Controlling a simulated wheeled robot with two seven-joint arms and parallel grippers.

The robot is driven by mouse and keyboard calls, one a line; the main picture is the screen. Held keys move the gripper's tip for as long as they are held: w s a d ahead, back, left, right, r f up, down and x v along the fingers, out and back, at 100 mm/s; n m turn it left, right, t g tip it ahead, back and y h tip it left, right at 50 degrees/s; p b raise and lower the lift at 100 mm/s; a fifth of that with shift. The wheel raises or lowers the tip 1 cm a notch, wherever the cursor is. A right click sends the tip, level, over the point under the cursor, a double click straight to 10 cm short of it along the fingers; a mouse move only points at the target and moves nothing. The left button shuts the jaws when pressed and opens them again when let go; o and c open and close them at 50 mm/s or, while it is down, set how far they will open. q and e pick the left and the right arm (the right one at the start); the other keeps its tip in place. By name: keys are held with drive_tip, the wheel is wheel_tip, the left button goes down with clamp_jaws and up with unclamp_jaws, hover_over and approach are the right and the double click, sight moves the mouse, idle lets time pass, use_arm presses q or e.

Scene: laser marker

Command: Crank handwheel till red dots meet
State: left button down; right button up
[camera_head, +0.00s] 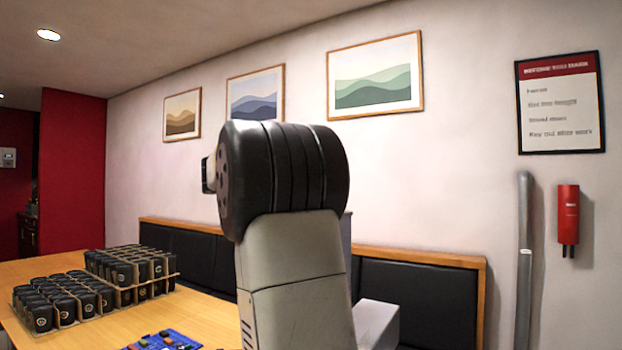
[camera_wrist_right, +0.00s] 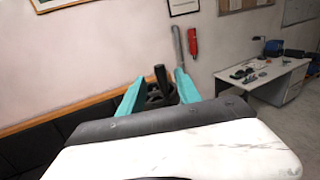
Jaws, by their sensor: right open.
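My right gripper (camera_wrist_right: 157,95) shows in the right wrist view with its two teal fingers spread apart. A black upright handle (camera_wrist_right: 161,77) on a dark wheel-like part, likely the handwheel (camera_wrist_right: 153,97), shows between or just beyond the fingers. I cannot tell whether the fingers touch it. In the head view, my own grey and black arm link blocks the middle. Light grey machine parts (camera_head: 376,322) show at its right edge, likely of the laser marker. The rest of the machine is hidden. No red dots are visible. My left gripper is not in view.
A black padded bench (camera_head: 425,300) runs along the wall. A white desk (camera_wrist_right: 270,82) stands at the right in the wrist view.

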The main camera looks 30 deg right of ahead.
drive_tip(key=d, duration=0.5)
drive_tip(key=w+d, duration=0.1)
drive_tip(key=d, duration=0.1)
drive_tip(key=shift+d, duration=0.4)
clamp_jaws()
